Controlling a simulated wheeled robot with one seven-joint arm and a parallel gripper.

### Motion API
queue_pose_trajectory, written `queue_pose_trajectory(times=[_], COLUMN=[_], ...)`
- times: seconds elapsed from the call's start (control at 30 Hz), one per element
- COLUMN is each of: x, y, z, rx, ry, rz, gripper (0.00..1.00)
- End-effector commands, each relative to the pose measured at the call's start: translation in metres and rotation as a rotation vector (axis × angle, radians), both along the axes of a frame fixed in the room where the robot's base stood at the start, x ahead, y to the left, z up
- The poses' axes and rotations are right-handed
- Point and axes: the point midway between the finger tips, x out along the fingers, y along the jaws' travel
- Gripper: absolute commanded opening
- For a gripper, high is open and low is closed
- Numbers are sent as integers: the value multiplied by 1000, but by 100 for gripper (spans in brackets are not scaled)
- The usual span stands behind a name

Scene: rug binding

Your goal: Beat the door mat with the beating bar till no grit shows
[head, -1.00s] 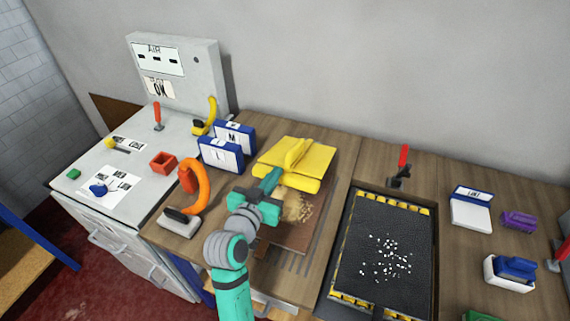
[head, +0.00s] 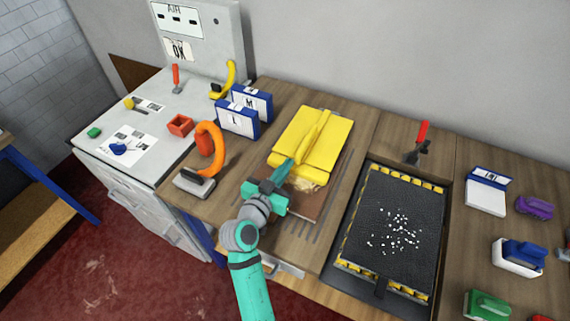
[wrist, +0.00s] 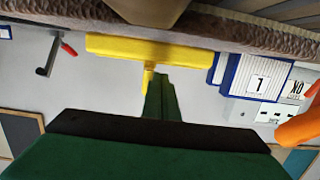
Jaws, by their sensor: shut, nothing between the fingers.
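A black door mat (head: 375,245) with white grit scattered over its middle lies in a recess on the right. Yellow-and-black striped strips edge it. I cannot tell for certain which thing is the beating bar. My gripper (head: 284,171) is shut and empty, left of the mat. Its tip is at the raised ridge of a yellow plate (head: 325,140). The plate lies over a brown piece with a tan, frayed patch. In the wrist view the shut fingers (wrist: 160,98) point at the yellow plate (wrist: 120,48); contact is unclear.
An orange-handled tool (head: 208,150) and blue-framed cards (head: 238,119) stand left of my gripper. A red-handled lever (head: 421,137) stands behind the mat. A white block (head: 487,196), a purple item (head: 534,207) and a green item (head: 487,306) lie to the right.

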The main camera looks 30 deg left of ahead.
Motion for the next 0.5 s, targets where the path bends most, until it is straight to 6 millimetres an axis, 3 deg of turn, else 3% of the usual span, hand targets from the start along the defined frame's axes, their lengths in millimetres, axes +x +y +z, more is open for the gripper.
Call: queue_pose_trajectory(times=[0.3, 0.5], x=[0, 1], y=[0, -2], z=[2, 21], rx=[1, 3], ry=[0, -2], rz=[-1, -3], gripper=[0, 0])
